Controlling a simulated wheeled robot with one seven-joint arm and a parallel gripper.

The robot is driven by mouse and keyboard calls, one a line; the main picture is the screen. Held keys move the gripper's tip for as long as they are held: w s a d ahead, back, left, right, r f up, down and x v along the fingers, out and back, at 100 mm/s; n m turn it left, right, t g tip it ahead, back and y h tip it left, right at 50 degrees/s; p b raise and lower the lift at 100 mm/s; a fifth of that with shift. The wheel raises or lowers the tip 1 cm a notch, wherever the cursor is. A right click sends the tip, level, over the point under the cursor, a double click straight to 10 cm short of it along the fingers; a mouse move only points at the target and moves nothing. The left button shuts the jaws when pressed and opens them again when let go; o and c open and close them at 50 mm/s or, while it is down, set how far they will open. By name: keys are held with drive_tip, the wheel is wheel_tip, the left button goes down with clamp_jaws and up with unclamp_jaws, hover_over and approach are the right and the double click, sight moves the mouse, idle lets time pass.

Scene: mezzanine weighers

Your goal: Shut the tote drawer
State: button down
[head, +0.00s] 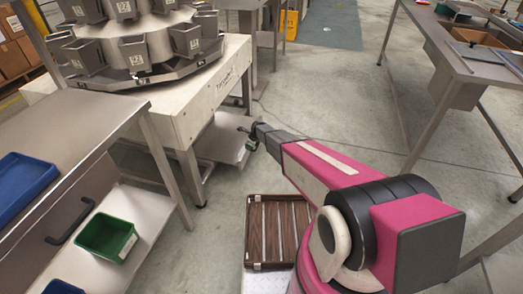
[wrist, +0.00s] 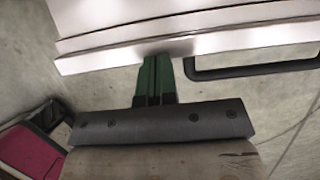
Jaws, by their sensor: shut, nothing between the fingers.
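The tote drawer (head: 222,141), a grey steel box, sticks out low from the side of the pale weigher base. In the wrist view its steel front (wrist: 215,42) runs across the top, with a black bar handle (wrist: 250,71) at the right. My gripper (head: 250,145) is low at the drawer's outer end. In the wrist view my gripper (wrist: 157,62) has its green fingers together and empty, tips at the lower edge of the front, left of the handle. I cannot tell whether they touch it. The drawer's inside is mostly hidden.
A steel bench (head: 75,140) at left holds a blue tray (head: 22,184), with a green bin (head: 107,237) on its lower shelf. A brown slatted crate (head: 279,205) stands near my base. Another steel table (head: 465,62) is at right.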

approach(228, 148)
drive_tip(key=a+f, duration=0.1)
drive_tip(key=a, duration=0.1)
drive_tip(key=w+a+f, duration=0.1)
drive_tip(key=f, duration=0.1)
drive_tip(key=w+a+f, duration=0.1)
drive_tip(key=a, duration=0.1)
drive_tip(key=shift+a+f, duration=0.3)
drive_tip(key=shift+a, duration=0.05)
drive_tip(key=shift+s+d, duration=0.1)
drive_tip(key=shift+s, duration=0.05)
